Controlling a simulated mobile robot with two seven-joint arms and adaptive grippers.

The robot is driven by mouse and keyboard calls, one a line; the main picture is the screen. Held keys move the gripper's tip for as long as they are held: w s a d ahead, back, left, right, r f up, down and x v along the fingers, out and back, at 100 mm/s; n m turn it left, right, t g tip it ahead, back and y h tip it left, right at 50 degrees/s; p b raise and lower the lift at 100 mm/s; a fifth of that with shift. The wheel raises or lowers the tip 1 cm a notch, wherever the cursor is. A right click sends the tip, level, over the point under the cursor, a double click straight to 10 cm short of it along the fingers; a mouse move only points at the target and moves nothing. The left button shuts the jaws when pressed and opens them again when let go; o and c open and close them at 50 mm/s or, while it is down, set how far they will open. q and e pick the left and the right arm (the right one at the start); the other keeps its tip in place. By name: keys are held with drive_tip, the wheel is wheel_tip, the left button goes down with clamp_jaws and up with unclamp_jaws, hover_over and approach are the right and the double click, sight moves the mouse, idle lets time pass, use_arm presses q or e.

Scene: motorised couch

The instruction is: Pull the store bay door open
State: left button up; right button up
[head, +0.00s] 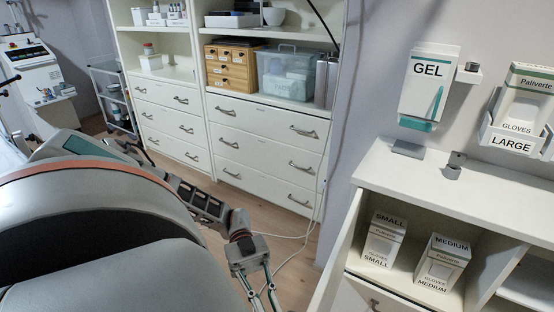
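The white store cabinet (450,205) stands at the right. Its bay shows open at the front, with a SMALL gloves box (384,240) and a MEDIUM gloves box (441,263) inside. A white panel (337,262) runs down the bay's left edge; I cannot tell whether it is the door swung out or the cabinet's side. A handle (375,304) shows below the bay at the bottom edge. My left gripper (258,298) hangs left of the cabinet, apart from it. Its fingers are spread and empty, with the tips near the lower edge. My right gripper is not in view.
White drawer units (265,150) with shelves stand at the back. A gel dispenser (428,85) and a LARGE gloves holder (520,110) hang on the wall above the cabinet. A thin cable (300,240) lies on the wooden floor between drawers and cabinet. A trolley (112,95) stands at the far left.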

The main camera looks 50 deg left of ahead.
use_arm(q)
drive_tip(key=v, duration=0.8)
drive_tip(key=shift+o, duration=0.3)
drive_tip(key=shift+d, duration=0.1)
